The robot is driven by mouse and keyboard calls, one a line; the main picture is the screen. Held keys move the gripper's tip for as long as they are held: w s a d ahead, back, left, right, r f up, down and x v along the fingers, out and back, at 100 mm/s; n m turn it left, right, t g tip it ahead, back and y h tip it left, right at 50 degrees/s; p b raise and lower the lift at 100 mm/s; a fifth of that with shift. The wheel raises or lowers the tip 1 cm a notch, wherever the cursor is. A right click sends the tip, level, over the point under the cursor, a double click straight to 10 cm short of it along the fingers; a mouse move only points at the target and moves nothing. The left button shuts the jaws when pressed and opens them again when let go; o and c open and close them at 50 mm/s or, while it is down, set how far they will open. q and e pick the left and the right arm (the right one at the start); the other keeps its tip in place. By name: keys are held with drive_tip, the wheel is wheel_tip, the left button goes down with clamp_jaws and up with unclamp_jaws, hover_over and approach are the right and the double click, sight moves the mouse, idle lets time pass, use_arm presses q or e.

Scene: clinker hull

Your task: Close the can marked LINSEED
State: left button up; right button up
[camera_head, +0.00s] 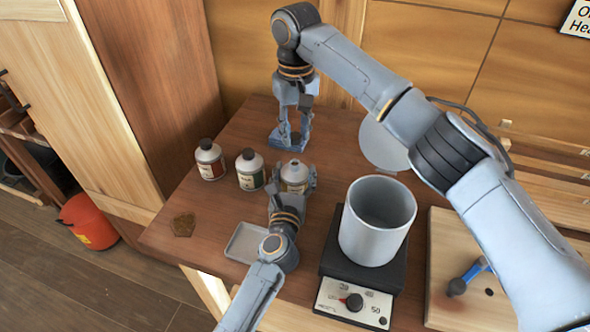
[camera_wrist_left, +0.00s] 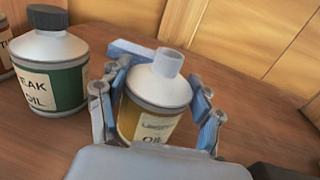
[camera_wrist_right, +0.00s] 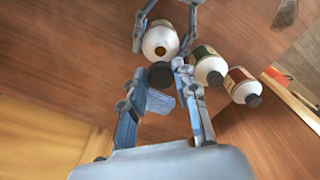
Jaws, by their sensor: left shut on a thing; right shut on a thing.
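The LINSEED can (camera_head: 294,176), with a yellow label and a white top, stands upright on the table. In the left wrist view the can (camera_wrist_left: 155,112) shows a bare white neck without a cap, its label partly hidden and reading "OIL". My left gripper (camera_head: 292,183) is shut around the can's body. My right gripper (camera_head: 290,140) points down behind the can. In the right wrist view my right gripper (camera_wrist_right: 162,90) is shut on a dark cap (camera_wrist_right: 161,75), apart from the can (camera_wrist_right: 160,42), whose open mouth shows.
A green-label TEAK OIL can (camera_head: 250,170) and a red-label can (camera_head: 210,160) stand capped to the left. A grey tray (camera_head: 243,243) lies in front. A large grey pot (camera_head: 372,240) stands on a black hot plate (camera_head: 330,262) at right.

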hover_over(296, 164)
drive_tip(key=shift+f, duration=2.3)
drive_tip(key=shift+f, duration=0.15)
drive_tip(key=shift+f, duration=0.7)
drive_tip(key=shift+f, duration=0.55)
